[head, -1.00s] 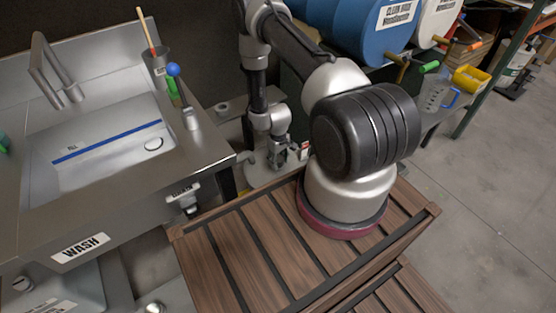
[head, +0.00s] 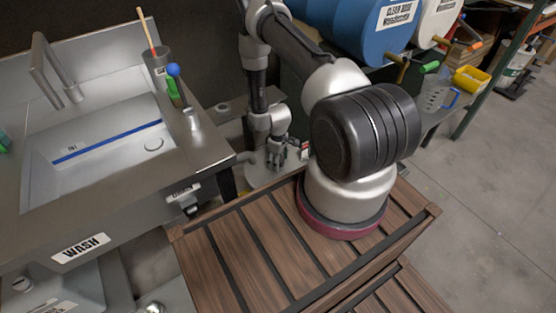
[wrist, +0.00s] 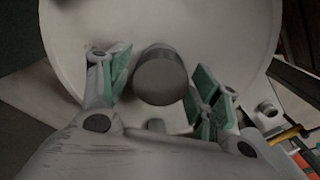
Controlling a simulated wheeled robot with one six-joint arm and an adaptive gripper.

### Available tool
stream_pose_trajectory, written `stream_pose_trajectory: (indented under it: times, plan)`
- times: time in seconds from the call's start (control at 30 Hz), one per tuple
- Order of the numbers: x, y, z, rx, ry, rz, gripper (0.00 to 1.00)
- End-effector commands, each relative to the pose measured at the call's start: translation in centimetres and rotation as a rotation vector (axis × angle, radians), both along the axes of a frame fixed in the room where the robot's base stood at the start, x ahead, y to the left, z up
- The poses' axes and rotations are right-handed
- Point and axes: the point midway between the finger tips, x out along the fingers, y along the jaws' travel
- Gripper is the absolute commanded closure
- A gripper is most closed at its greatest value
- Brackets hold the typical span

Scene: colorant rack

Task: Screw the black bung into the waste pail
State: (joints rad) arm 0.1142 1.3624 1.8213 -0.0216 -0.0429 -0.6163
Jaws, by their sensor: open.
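In the wrist view the round pale top of the waste pail (wrist: 85,35) fills the background. A dark grey cylinder, which looks like the black bung (wrist: 160,80), stands on that top. My gripper (wrist: 158,92) has its green-padded fingers spread on both sides of the bung, with gaps left and right. The bung's lower end and thread are hidden, so I cannot tell how deep it sits. In the head view my gripper (head: 285,153) points down just behind the slatted wooden top, over a pale grey round surface (head: 262,176). The bung cannot be made out there.
A steel sink (head: 110,150) stands at the left, with a grey cup (head: 156,66) on its back ledge. A blue drum (head: 365,30) lies on the shelf behind. A clear jug (head: 435,95) and yellow bin (head: 470,79) stand right. The floor at right is clear.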

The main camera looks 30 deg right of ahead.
Motion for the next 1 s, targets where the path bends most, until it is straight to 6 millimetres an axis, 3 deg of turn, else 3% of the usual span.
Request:
stream_pose_trajectory:
  times: [0.2,0.4,0.7,0.77,0.93,1.0]
  plan:
    - [-0.1,0.11,0.01,0.001,0.0,0.413,0.37]
    - [-0.17,0.19,0.01,0.0,0.0,0.721,0.37]
    - [-0.19,0.2,0.0,0.0,0.0,0.787,0.37]
    - [-0.19,0.2,0.0,0.0,0.0,0.786,0.45]
    - [-0.2,0.2,0.0,0.0,0.0,0.785,0.76]
    - [-0.22,0.2,0.0,0.0,0.001,0.785,0.8]
